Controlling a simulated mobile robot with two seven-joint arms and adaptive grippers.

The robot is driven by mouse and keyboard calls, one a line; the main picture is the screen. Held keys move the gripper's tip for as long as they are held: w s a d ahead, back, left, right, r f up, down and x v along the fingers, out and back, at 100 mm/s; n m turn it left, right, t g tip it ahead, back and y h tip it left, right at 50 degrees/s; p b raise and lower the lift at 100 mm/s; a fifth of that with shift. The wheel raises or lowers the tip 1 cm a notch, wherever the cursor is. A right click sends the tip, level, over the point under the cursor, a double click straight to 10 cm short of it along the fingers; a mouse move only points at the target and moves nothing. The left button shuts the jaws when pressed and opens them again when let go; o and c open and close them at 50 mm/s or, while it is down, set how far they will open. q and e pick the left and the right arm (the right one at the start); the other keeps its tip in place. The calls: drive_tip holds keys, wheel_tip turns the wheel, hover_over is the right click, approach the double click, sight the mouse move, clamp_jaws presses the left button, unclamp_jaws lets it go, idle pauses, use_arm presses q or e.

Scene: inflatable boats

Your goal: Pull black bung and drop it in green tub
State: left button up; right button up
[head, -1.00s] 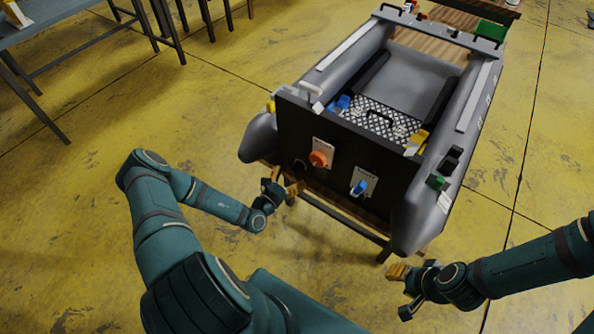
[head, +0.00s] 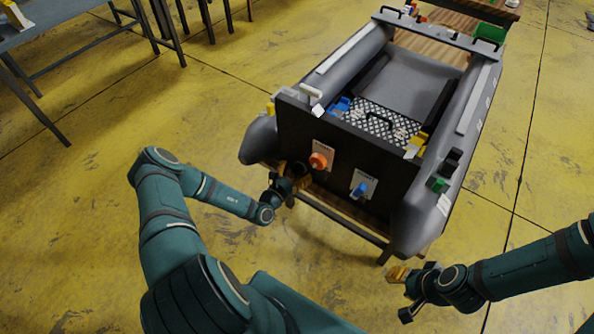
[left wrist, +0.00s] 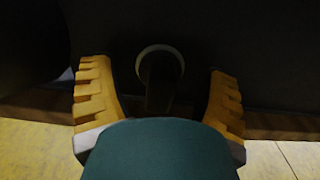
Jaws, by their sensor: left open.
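The black bung (left wrist: 160,82) sits in a pale ring low on the boat's dark transom in the left wrist view. My left gripper (head: 292,181) is open, close to the transom's lower left. In the left wrist view its two yellow fingers (left wrist: 158,98) stand on either side of the bung, with gaps to it. In the head view the gripper largely hides the bung. The green tub (head: 489,34) is at the far right end of the boat. My right gripper (head: 399,274) is away from the boat at the lower right; its opening is unclear.
The transom (head: 338,152) also carries an orange knob (head: 318,160) and a blue valve (head: 361,188). The grey boat (head: 262,140) rests on a wooden stand (head: 345,210). Workbenches (head: 40,28) stand at the upper left.

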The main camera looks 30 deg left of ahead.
sight(293, 176)
use_arm(q)
drive_tip(key=shift+p, duration=0.5)
idle(0.7)
clamp_jaws()
drive_tip(key=shift+r, duration=0.1)
idle(0.4)
drive_tip(key=shift+s, duration=0.25)
drive_tip(key=shift+s+p, duration=0.3)
drive_tip(key=shift+s+a+p, duration=0.15)
drive_tip(key=shift+s+p, duration=0.3)
drive_tip(key=shift+s, duration=0.8)
drive_tip(key=shift+s+a+p, duration=0.1)
drive_tip(key=shift+s+p, duration=0.35)
drive_tip(key=shift+s, duration=0.8)
